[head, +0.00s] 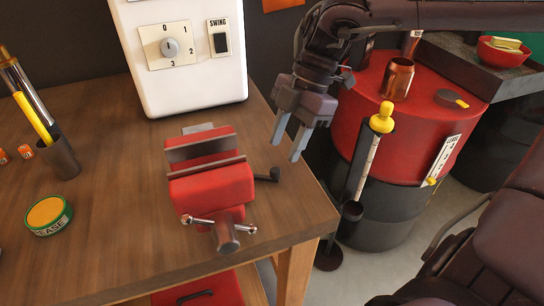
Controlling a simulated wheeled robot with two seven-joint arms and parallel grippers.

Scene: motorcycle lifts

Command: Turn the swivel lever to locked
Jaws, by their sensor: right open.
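The red bench vise (211,187) stands on the wooden workbench, its grey jaws apart with nothing seen between them. A short dark lever with a round black knob, apparently the swivel lever (274,174), sticks out from the right side of the vise base. No lock marking can be read beside it. My right gripper (288,146) comes in from the upper right and is open and empty. In the picture it is just above and right of the lever knob, apart from it, with its pale fingers pointing down. My left gripper is not in view.
A white box with a dial and SWING switch (220,42) stands behind the vise. The workbench (110,195) carries a grease tin (48,215) and a cup (61,159) at left. Right of its edge stand a red drum (410,135) and a yellow-topped tool (382,118).

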